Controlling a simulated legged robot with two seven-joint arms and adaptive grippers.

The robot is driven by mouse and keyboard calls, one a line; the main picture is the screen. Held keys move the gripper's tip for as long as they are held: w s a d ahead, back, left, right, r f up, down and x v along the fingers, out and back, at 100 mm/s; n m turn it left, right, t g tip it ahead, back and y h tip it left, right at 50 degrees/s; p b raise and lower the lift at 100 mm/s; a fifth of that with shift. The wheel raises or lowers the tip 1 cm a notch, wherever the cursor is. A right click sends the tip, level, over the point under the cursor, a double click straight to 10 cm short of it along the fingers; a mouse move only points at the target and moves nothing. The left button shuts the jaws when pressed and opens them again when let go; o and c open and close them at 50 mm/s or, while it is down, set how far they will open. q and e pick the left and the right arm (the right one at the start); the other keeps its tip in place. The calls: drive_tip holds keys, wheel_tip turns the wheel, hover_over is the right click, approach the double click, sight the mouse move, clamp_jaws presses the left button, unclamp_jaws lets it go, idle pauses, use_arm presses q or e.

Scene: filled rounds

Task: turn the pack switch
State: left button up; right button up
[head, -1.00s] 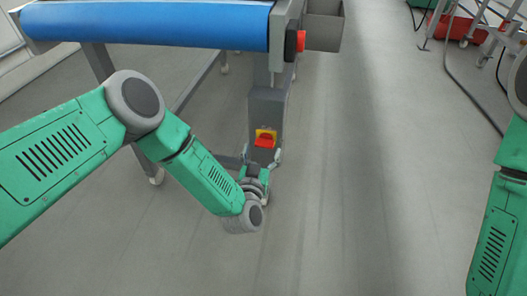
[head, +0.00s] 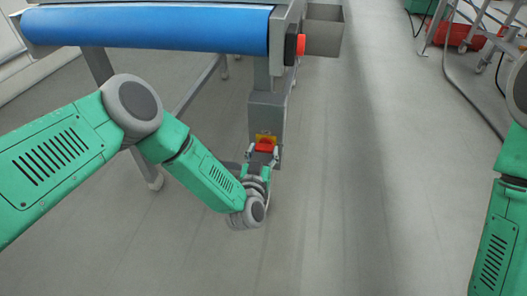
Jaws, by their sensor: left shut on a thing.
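The pack switch is a red handle (head: 264,145) on a yellow plate (head: 265,137), set on a grey box (head: 267,108) on the conveyor's leg. My left gripper (head: 262,154) is at the switch, with its fingers on either side of the red handle and shut on it. The wrist hides the lower part of the box. My right arm (head: 490,235) shows at the right edge; its gripper is out of the picture.
A conveyor with a blue belt (head: 150,29) stands above and behind the switch. A red button (head: 301,44) and a grey bin (head: 324,30) are at its end. A hose (head: 460,85) lies on the floor at the right. The middle floor is clear.

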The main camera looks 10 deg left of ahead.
use_arm(q)
drive_tip(key=shift+n, duration=0.3)
drive_tip(key=shift+a+f+n+p, duration=0.1)
drive_tip(key=shift+n+p, duration=0.25)
drive_tip(key=shift+n, duration=2.15)
drive_tip(key=o, duration=1.2)
drive_tip(key=shift+c, duration=0.2)
drive_tip(key=s, duration=1.2)
